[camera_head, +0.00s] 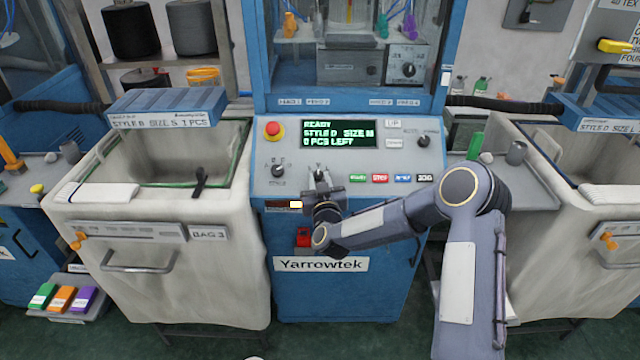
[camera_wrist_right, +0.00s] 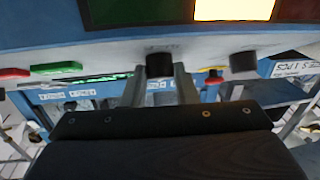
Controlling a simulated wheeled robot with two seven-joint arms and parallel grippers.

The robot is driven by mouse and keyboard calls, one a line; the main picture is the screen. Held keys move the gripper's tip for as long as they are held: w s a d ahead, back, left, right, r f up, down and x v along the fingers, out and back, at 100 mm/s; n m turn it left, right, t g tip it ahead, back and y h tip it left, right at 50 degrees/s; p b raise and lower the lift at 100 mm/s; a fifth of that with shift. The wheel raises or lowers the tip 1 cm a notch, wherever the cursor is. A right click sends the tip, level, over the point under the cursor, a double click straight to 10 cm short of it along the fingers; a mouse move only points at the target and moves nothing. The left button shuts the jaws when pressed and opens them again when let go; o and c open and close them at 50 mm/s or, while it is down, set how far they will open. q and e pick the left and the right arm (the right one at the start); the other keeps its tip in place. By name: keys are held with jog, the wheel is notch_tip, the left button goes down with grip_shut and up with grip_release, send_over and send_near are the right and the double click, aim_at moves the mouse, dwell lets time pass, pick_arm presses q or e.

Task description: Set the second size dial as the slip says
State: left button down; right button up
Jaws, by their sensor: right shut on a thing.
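My right gripper (camera_head: 320,182) is at the lower middle of the machine's control panel (camera_head: 343,165). In the right wrist view its two fingers (camera_wrist_right: 161,82) stand on either side of a black dial knob (camera_wrist_right: 159,64) and are shut on it. The knob's pointer and marks are hidden. Another black dial (camera_head: 278,170) sits to its left, and one more dial (camera_head: 424,141) is at the panel's upper right. The green display (camera_head: 340,134) reads READY, STYLE D, SIZE M, 0 PCS LEFT. My left gripper is not in view.
A red stop button (camera_head: 274,130) is at the panel's upper left. Coloured buttons (camera_head: 380,178) lie right of the gripper. The left bin's label (camera_head: 163,118) seems to read STYLE D SIZE S 1 PCS. A right label (camera_head: 607,125) reads STYLE D SIZE L.

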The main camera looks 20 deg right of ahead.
jog(key=m+h+b, duration=0.1)
jog(key=m+h, duration=0.1)
jog(key=m+b, duration=0.1)
jog(key=shift+a+f+h+b, duration=0.25)
jog(key=shift+a+h+b, duration=0.05)
jog(key=shift+h+b, duration=0.1)
jog(key=shift+w+a+r+m+g+h+b, duration=0.1)
jog(key=shift+m+g+h+b, duration=0.5)
jog(key=shift+m+h, duration=0.45)
jog(key=m+h, duration=0.1)
jog(key=m+g+h+b, duration=0.1)
jog(key=m, duration=0.1)
jog(key=shift+w+a+r+m+g, duration=0.1)
jog(key=shift+a+m+g, duration=0.05)
jog(key=shift+m+g, duration=0.15)
jog(key=shift+r+m+g+h+b, duration=0.1)
jog(key=shift+m+g+h+b, duration=0.2)
jog(key=shift+m+g+h, duration=0.65)
jog(key=shift+w+m, duration=0.1)
jog(key=shift+m, duration=0.4)
jog(key=o, duration=1)
jog(key=shift+a, duration=0.1)
